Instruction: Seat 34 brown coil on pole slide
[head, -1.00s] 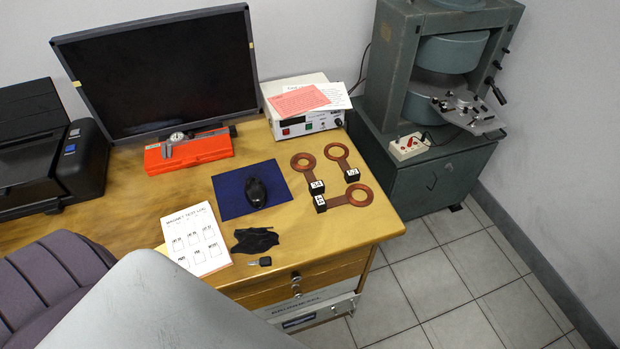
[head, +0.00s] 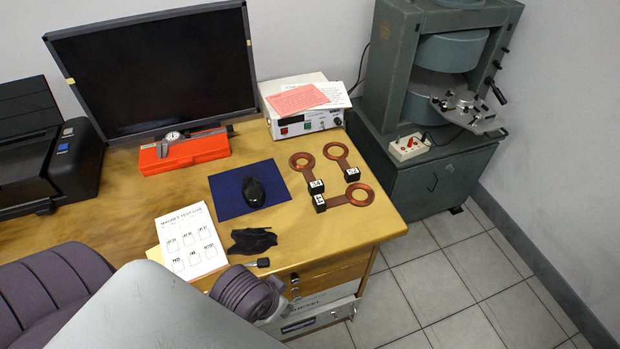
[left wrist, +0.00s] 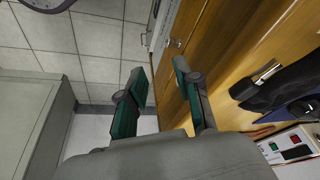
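Three flat brown ring coils lie on the desk in the head view, each with a black labelled block. The left one (head: 301,161) has a block that appears to read 34. The others are the upper right coil (head: 336,151) and the lower right coil (head: 360,195); their labels are hard to read. The pole slide (head: 469,112) appears to be the metal stage at the gap of the green magnet (head: 448,68). My left gripper (left wrist: 158,72) is open and empty near the desk's drawer front in the left wrist view. My right gripper is not in view.
The power supply box (head: 306,121) carries papers behind the coils. Tiled floor (head: 445,270) is open at the right.

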